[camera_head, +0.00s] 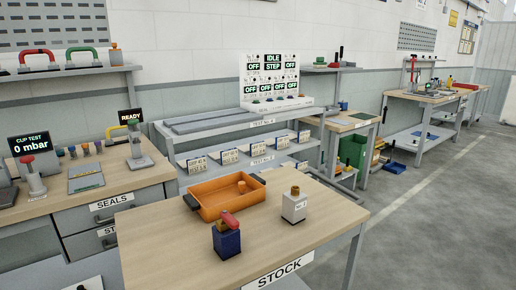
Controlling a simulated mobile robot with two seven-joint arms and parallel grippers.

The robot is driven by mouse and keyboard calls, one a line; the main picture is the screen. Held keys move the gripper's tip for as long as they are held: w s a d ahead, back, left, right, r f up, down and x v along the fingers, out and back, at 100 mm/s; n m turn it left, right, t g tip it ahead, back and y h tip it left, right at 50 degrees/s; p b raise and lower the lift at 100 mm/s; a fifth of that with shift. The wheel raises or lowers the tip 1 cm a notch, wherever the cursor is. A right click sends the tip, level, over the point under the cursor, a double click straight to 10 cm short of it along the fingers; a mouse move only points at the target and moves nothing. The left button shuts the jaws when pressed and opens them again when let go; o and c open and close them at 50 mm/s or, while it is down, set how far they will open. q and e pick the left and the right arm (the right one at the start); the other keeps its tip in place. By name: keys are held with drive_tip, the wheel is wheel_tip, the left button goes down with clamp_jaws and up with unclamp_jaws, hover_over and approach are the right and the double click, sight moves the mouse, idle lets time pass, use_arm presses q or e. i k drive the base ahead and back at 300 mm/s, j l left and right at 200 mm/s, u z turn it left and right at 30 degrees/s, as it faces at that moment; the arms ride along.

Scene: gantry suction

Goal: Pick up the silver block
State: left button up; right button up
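The silver block (294,208) stands upright on the wooden top of the STOCK table (300,247), toward the right. It is light grey with a small brass-coloured knob on top and a small label on its front. The orange tray is behind it to the left, and a dark blue block with a red top is in front of it to the left. Nothing touches the silver block. Neither of my grippers shows in the head view.
The blue block (227,243) stands near the table's front. Left is the SEALS bench (130,183) with test stands. Bare table surrounds the silver block; open floor (445,220) is at right.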

sight(295, 201)
drive_tip(key=i+l, duration=0.2)
drive_tip(key=l, duration=0.2)
drive_tip(key=i+l, duration=0.2)
drive_tip(key=l, duration=0.2)
drive_tip(key=i+l, duration=0.2)
drive_tip(key=l, duration=0.2)
drive_tip(key=i+l+u, duration=0.1)
drive_tip(key=l+u, duration=0.15)
drive_tip(key=u, duration=0.15)
drive_tip(key=i+l+u, duration=0.1)
drive_tip(key=l+u, duration=0.15)
drive_tip(key=u, duration=0.2)
